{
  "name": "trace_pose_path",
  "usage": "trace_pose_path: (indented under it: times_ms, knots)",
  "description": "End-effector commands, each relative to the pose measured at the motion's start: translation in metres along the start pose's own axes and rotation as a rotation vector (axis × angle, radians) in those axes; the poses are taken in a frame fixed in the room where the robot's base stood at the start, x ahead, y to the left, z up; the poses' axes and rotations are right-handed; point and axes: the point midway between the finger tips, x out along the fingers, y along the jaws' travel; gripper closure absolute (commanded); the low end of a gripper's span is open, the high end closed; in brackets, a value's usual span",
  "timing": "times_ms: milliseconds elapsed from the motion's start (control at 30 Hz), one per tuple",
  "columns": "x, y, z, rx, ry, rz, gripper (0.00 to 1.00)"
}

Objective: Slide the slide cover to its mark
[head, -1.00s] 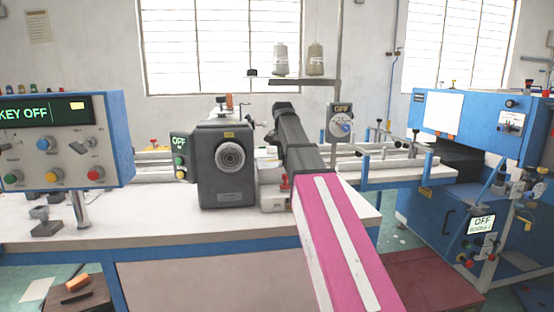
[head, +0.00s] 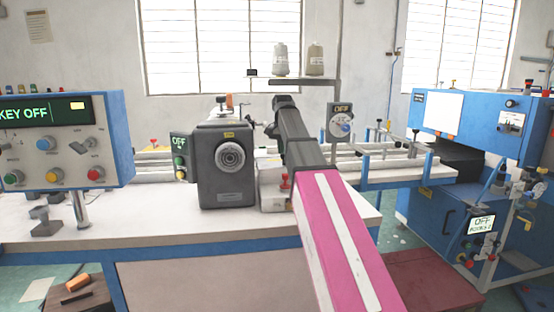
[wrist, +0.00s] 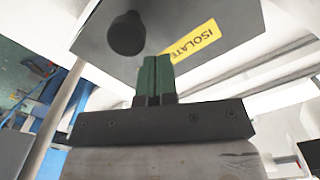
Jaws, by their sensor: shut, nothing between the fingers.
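My gripper (wrist: 155,75) is shut, its two green fingers together and empty in the wrist view. Just beyond the fingertips is a grey plate (wrist: 105,60) with a round black knob (wrist: 126,33) and a yellow ISOLATE label (wrist: 195,41). It may be the slide cover, but I cannot tell for sure, and I see no mark. I cannot tell whether the fingertips touch it. In the head view my gripper (head: 256,124) is small, near the upper right of the grey sewing machine head (head: 215,180).
The machine stands on a white table (head: 140,215). A control box (head: 60,150) is at the left and a blue machine (head: 475,125) at the right. Thread cones (head: 281,60) sit on a shelf behind.

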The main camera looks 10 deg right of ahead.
Motion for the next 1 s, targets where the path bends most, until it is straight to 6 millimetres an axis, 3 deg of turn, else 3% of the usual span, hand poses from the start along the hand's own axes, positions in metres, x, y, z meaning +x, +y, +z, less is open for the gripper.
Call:
trace_pose_path:
  times_ms: [1000]
  knots:
    - [-0.043, 0.0, 0.0, 0.0, 0.001, 0.0, 1.0]
